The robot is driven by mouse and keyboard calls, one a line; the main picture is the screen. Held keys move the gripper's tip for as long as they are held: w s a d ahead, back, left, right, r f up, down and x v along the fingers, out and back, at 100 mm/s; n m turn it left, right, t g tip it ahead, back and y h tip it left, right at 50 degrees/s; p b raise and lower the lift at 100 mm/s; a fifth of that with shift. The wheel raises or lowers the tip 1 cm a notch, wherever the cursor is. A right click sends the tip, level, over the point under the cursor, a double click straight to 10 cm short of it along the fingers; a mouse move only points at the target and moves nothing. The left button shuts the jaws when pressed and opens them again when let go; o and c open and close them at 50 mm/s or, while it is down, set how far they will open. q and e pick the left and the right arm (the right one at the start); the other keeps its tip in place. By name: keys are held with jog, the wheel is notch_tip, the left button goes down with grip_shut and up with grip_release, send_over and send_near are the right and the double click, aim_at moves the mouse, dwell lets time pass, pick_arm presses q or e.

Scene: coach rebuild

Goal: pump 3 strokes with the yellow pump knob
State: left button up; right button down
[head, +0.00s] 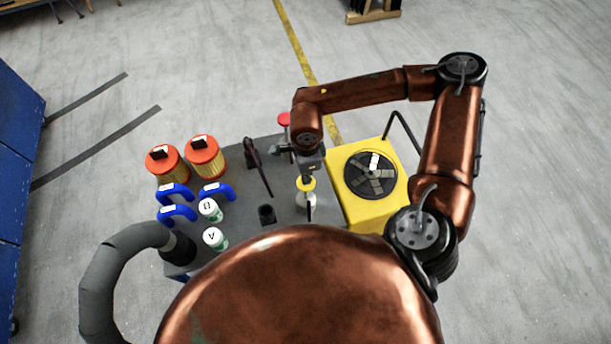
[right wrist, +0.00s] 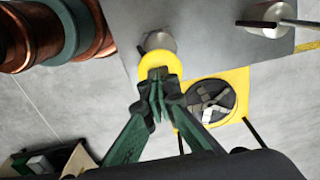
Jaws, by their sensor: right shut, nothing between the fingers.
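The yellow pump knob (head: 306,184) sits on top of a pale metallic pump body (head: 306,200) near the right edge of the grey table. My right gripper (head: 312,160) is just behind the knob in the head view and partly hidden by its own wrist. In the right wrist view, the closed fingertips (right wrist: 157,76) overlap the yellow knob (right wrist: 157,60). The fingers are shut together with nothing between them. Whether they touch the knob, I cannot tell. My left gripper is not in view.
A yellow fan unit (head: 375,212) stands just right of the table. On the table (head: 235,154) are two orange-topped filters (head: 204,157), several blue handles (head: 216,191), two white-capped bottles (head: 215,238), a dark cup (head: 267,214) and a dark red-handled tool (head: 255,160). A red knob (head: 284,119) is behind.

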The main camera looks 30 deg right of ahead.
jog(key=shift+r+p, duration=0.85)
jog(key=shift+r, duration=1.2)
jog(key=shift+f, duration=0.15)
jog(key=shift+s+f+b, duration=0.1)
jog(key=shift+f+b, duration=5.15)
jog(key=shift+f, duration=0.7)
jog(key=shift+r, duration=0.1)
jog(key=shift+r+p, duration=1.5)
jog(key=shift+r, duration=1.15)
jog(key=shift+r+p, duration=1.6)
jog(key=shift+r, duration=1.8)
